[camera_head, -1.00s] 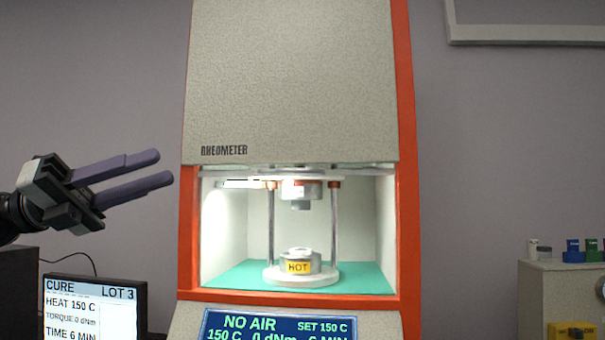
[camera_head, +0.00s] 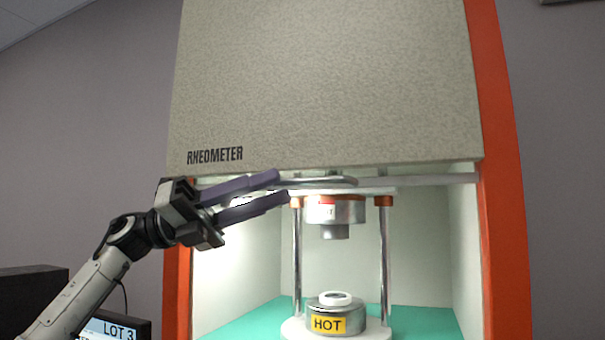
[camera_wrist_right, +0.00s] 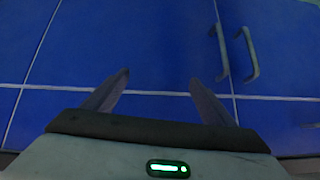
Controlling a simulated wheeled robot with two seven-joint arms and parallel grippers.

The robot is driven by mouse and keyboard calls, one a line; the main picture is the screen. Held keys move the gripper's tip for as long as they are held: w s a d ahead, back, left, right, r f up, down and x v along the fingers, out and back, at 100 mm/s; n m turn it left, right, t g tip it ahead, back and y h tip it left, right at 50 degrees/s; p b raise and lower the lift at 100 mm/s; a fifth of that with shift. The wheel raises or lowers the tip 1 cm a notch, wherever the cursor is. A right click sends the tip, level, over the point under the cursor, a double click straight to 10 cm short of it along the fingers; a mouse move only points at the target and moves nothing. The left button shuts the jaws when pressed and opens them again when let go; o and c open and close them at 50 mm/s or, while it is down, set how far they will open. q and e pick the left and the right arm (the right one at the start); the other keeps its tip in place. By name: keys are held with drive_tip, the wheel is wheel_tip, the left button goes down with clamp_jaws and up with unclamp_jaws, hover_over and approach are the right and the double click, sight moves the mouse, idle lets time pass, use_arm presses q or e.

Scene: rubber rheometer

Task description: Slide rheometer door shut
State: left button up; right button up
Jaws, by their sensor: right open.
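The rheometer (camera_head: 325,90) is a beige and orange machine with its lit chamber standing open. The pale lower edge of the raised door (camera_head: 435,180) shows just under the housing. A grey metal bar handle (camera_head: 335,182) runs along that edge. My left gripper (camera_head: 282,188) is open, its two purple fingers pointing right at the handle's left end. I cannot tell whether they touch it. My right gripper (camera_wrist_right: 158,83) is open and empty in the right wrist view, far from the door, in front of blue panels.
Inside the chamber, a round lower die (camera_head: 328,324) labelled HOT sits below an upper die (camera_head: 336,211) between two posts. A monitor (camera_head: 118,330) stands at lower left. Blue cabinet fronts with grey handles (camera_wrist_right: 236,52) fill the right wrist view.

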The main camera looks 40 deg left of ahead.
sight(300, 182)
use_arm(q)
drive_tip(key=p+x, duration=0.1)
drive_tip(key=x, duration=0.3)
drive_tip(key=shift+w+d+r, duration=0.1)
drive_tip(key=shift+w+d, duration=0.05)
drive_tip(key=shift+w, duration=0.05)
drive_tip(key=shift+w+d+r, duration=0.1)
drive_tip(key=shift+w+d, duration=0.25)
drive_tip(key=shift+d, duration=0.1)
use_arm(e)
drive_tip(key=shift+w+r, duration=0.25)
drive_tip(key=shift+r, duration=0.35)
drive_tip(key=shift+w+r, duration=0.2)
drive_tip(key=shift+r, duration=0.35)
use_arm(q)
clamp_jaws()
